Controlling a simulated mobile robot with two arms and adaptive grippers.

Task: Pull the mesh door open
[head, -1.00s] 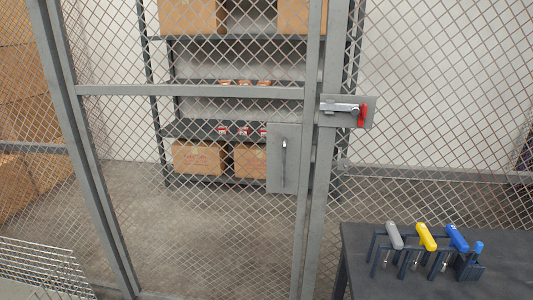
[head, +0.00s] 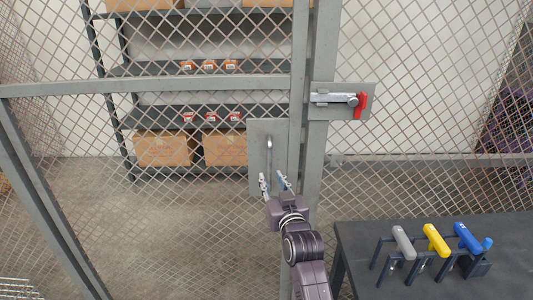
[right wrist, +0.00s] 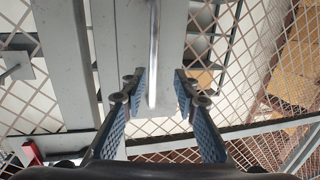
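The mesh door (head: 150,88) has a grey frame and wire diamonds. It looks shut against the post (head: 319,150) on its right. A grey plate (head: 256,135) on the door carries a thin upright metal handle (head: 269,150). A metal latch with a red grip (head: 360,105) sits on the post, right of the door edge. My right gripper (head: 273,180) is open at the handle's lower end. In the right wrist view, the handle (right wrist: 153,60) stands between the blue-padded fingers (right wrist: 155,85), with gaps on both sides. My left gripper is not in view.
A dark table (head: 440,260) at the lower right holds a rack with grey, yellow (head: 436,240) and blue handled tools. Behind the mesh, shelves (head: 190,60) hold cardboard boxes (head: 163,149).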

